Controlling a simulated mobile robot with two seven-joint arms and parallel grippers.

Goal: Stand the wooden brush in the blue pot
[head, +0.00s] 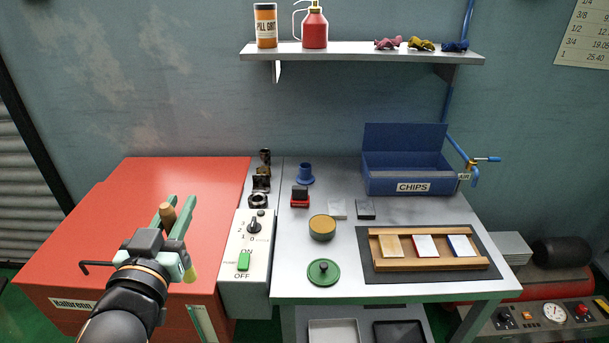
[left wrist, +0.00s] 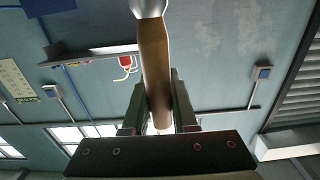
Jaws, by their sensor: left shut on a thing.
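My left gripper (head: 175,207) is over the red cabinet at the left, shut on the wooden brush (head: 167,215). The brown wooden handle shows between the two green fingers, and a yellowish end shows below the gripper body. In the left wrist view the brush (left wrist: 154,60) runs between the fingers, with a pale metal collar at the top edge. The blue pot (head: 305,174) stands upright at the back left of the grey cart top, well to the right of my left gripper and apart from it. My right gripper is not in view.
A control box (head: 248,243) stands between the red cabinet (head: 100,240) and the cart top. Near the pot are a red-and-black block (head: 299,197), dark fittings (head: 261,182) and a round tin (head: 322,228). The blue CHIPS bin (head: 407,175) is right of the pot. A green lid (head: 323,272) lies in front.

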